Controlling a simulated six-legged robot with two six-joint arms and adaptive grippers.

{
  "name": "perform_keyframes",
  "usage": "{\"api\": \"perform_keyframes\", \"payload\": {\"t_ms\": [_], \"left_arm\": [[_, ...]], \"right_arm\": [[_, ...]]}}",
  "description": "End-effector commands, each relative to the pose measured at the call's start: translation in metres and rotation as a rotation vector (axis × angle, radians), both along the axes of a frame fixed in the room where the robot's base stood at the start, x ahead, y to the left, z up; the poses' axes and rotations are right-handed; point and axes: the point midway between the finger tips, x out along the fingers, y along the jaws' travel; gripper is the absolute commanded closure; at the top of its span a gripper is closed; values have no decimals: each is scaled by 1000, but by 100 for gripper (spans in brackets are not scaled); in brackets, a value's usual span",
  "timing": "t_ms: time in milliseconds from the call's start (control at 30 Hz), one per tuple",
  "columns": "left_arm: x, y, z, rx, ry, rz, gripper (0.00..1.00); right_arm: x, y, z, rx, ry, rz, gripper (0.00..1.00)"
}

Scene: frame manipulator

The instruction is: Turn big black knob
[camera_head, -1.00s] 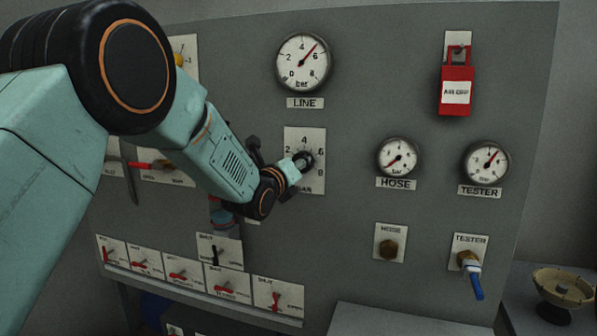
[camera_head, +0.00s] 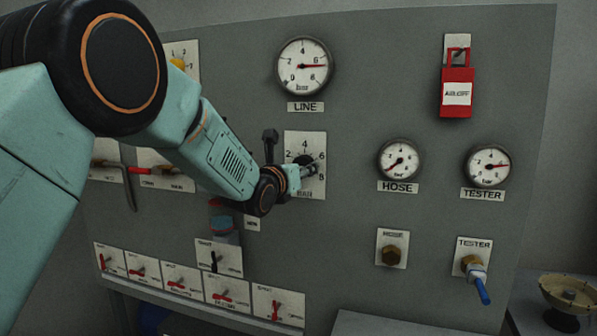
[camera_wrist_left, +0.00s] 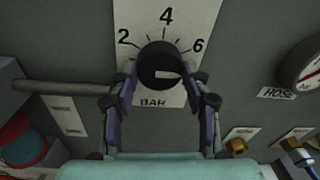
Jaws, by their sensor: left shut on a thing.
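The big black knob (camera_head: 303,159) sits on a white dial plate (camera_head: 291,145) marked 2, 4, 6, 8 in the middle of the grey panel. It also shows in the left wrist view (camera_wrist_left: 157,62), with a white mark on its lower right. My left gripper (camera_head: 309,169) comes in from the left and is shut on the knob. In the left wrist view its two fingers (camera_wrist_left: 163,88) lie on either side of the knob and hide the lower dial numbers. My right gripper is in neither view.
The line gauge (camera_head: 303,66) above the knob reads about 6. The hose gauge (camera_head: 399,161) and tester gauge (camera_head: 487,164) are to the right. A red padlock tag (camera_head: 457,92) hangs at upper right. Several red-handled switches (camera_head: 181,281) line the panel's lower left.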

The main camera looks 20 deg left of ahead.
Motion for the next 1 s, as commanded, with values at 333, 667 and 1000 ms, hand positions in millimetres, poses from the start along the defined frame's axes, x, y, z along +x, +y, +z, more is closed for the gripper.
{"api": "perform_keyframes", "payload": {"t_ms": [333, 667, 1000], "left_arm": [[1, 1, 10, -3, -22, 2, 49], [1, 0, 4, -2, -9, 1, 29], [-6, 1, 3, -1, -5, 0, 29]], "right_arm": [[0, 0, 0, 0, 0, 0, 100], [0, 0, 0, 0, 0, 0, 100], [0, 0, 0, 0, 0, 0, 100]]}}
